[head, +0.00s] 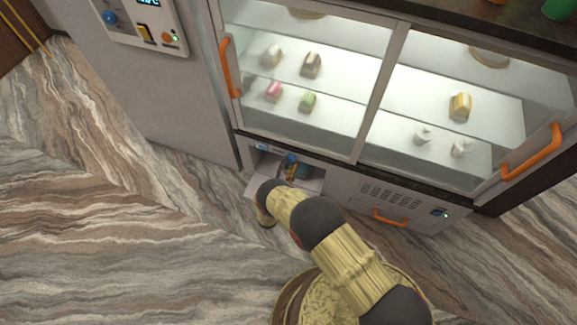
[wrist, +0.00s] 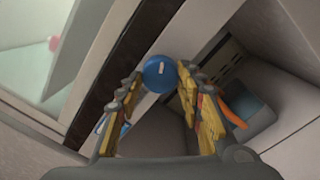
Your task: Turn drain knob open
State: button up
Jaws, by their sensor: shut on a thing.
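The drain knob (wrist: 159,70) is round and blue with a pale mark on its face. It sits in a recess low on the display counter, and its blue also shows in the head view (head: 291,159). My gripper (wrist: 160,83) is shut on the knob, one yellow finger on each side of it. In the head view my gripper (head: 291,172) reaches into the recess (head: 313,175), and my arm hides part of the opening. The pale mark runs roughly upright in the wrist view.
Glass sliding doors with orange handles (head: 229,67) (head: 532,153) close the sweets case above. A vented panel with a small orange handle (head: 390,218) lies right of the recess. A control panel (head: 140,22) is at upper left. The marble floor (head: 110,240) at left is clear.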

jog(key=m, duration=0.5)
jog(key=shift+m, duration=0.4)
jog(key=shift+f, duration=0.1)
jog(key=o, duration=1.1)
jog(key=shift+o, duration=0.2)
jog(key=v, duration=1.2)
jog(key=shift+a, duration=0.1)
